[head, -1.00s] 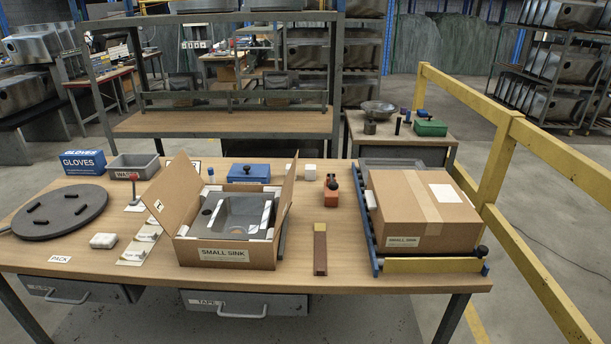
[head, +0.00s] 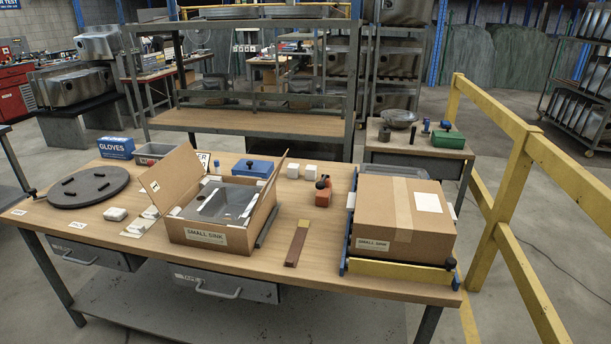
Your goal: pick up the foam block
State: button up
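Several small white blocks that look like foam lie on the wooden workbench (head: 345,266). One flat white block (head: 116,214) lies alone at the front left, below the round dark plate. Two white cubes, a left one (head: 292,171) and a right one (head: 310,172), stand side by side at the back middle, behind the open carton. White pieces also show inside the carton, around the sink. I cannot tell which piece is the task's foam block. My gripper is not in view.
An open carton (head: 205,235) with a metal sink stands mid-bench. A closed carton (head: 385,225) sits on a blue-railed stand at the right. A brown bar (head: 296,245) lies between them. The round dark plate (head: 88,187) is left. A yellow railing (head: 490,215) runs along the right.

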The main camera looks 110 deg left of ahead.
aim_at(293, 169)
jog(key=i, duration=0.55)
jog(key=z, duration=1.3)
jog(key=k, duration=0.1)
jog(key=u, duration=2.35)
jog(key=k, duration=0.25)
jog(key=u, duration=2.8)
